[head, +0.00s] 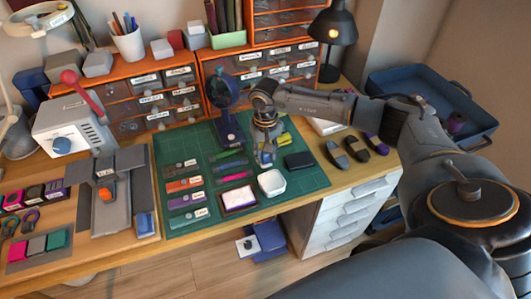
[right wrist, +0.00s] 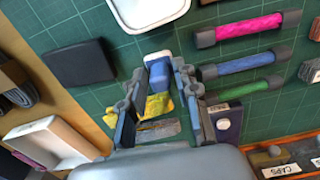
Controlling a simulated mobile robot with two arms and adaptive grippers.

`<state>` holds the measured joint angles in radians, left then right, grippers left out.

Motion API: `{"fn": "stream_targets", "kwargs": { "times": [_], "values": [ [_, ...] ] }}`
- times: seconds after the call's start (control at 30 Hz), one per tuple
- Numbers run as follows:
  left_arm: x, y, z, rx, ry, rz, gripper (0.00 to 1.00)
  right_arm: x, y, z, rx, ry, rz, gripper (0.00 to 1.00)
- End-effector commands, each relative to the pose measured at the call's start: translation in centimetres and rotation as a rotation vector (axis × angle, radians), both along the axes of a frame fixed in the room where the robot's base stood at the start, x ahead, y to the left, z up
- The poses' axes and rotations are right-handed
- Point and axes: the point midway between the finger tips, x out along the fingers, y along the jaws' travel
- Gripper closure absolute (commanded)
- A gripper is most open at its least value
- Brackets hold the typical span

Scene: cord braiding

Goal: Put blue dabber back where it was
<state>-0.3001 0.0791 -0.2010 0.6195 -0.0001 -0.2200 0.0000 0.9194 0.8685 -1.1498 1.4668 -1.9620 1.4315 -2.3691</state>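The blue dabber (right wrist: 158,72), a small blue piece with a pale end, sits between the fingertips of my right gripper (right wrist: 160,78) in the right wrist view. The fingers close on its two sides. In the head view my right gripper (head: 266,146) points down over the right part of the green mat (head: 307,177), with the dabber (head: 266,159) at its tips. I cannot tell whether the dabber touches the mat. My left gripper is not in view.
A white dish (head: 271,182), a black block (head: 299,160) and a yellow cloth (right wrist: 152,106) lie close around the gripper. Coloured cords (head: 236,177) lie to the left. A dark blue stand (head: 230,127) rises behind. Orange drawer units line the back.

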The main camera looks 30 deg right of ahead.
Motion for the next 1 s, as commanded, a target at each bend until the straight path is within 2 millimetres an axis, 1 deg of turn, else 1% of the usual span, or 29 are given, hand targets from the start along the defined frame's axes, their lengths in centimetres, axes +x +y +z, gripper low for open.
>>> {"fn": "stream_targets", "kwargs": {
  "times": [0.3, 0.4, 0.47, 0.57, 0.8, 0.9, 1.0],
  "values": [
    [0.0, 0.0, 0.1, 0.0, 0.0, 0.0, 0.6, 0.0, 0.0, 0.1, 0.0, 0.0, -0.001, 0.58],
    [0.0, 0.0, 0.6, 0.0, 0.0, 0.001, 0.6, 0.0, 0.0, 0.6, 0.0, 0.0, -0.001, 0.58],
    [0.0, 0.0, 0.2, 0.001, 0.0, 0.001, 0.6, 0.1, -0.1, 1.1, 0.0, -0.003, -0.001, 0.58],
    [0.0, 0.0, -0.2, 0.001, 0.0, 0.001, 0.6, 0.1, -0.1, 2.8, 0.0, -0.006, -0.001, 0.58],
    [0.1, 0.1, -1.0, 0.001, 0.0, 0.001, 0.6, 0.1, 0.0, 8.1, 0.001, -0.006, 0.0, 0.58],
    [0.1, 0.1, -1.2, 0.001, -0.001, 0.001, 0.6, 0.1, -0.1, 9.9, -0.001, -0.004, -0.001, 0.58],
    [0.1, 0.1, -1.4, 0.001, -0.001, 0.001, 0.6, 0.1, -0.1, 11.2, 0.0, -0.002, -0.001, 0.58]
  ]
}}
